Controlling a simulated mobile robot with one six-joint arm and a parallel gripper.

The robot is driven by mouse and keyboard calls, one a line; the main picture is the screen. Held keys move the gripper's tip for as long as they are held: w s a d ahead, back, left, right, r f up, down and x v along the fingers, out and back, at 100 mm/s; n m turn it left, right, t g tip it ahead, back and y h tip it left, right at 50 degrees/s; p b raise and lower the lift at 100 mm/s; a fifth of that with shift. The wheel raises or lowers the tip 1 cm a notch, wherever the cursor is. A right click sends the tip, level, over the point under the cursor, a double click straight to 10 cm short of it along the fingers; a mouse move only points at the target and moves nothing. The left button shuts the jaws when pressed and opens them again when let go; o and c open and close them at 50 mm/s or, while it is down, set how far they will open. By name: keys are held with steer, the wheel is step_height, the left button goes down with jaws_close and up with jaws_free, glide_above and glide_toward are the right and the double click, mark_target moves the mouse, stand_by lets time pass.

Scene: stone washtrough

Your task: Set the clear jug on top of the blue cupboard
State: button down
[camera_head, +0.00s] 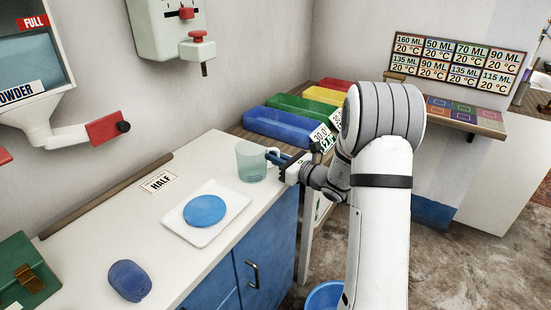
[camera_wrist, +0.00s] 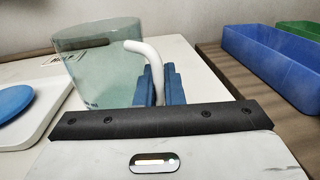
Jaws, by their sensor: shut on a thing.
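The clear jug (camera_head: 252,163) is a greenish see-through vessel with a white handle, upright at the right end of the white top of the blue cupboard (camera_head: 262,248). In the wrist view the jug (camera_wrist: 98,65) fills the upper left, with its white handle (camera_wrist: 150,60) on its right side. My gripper (camera_head: 279,159) reaches in from the right. Its blue fingers (camera_wrist: 156,85) are shut on the jug's handle. The jug's base appears at the level of the cupboard top, but I cannot tell whether it touches.
A white tray (camera_head: 234,221) with a blue disc (camera_head: 204,210) lies left of the jug. A blue lump (camera_head: 129,280) and a green box (camera_head: 26,268) are farther left. Coloured bins, the nearest a blue bin (camera_head: 285,126), stand behind on a wooden bench. A blue bucket (camera_head: 325,296) is below.

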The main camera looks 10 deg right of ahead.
steer(key=c, duration=2)
jaws_free()
steer(key=shift+f, duration=0.1)
steer(key=o, duration=0.5)
steer(key=shift+c, duration=0.2)
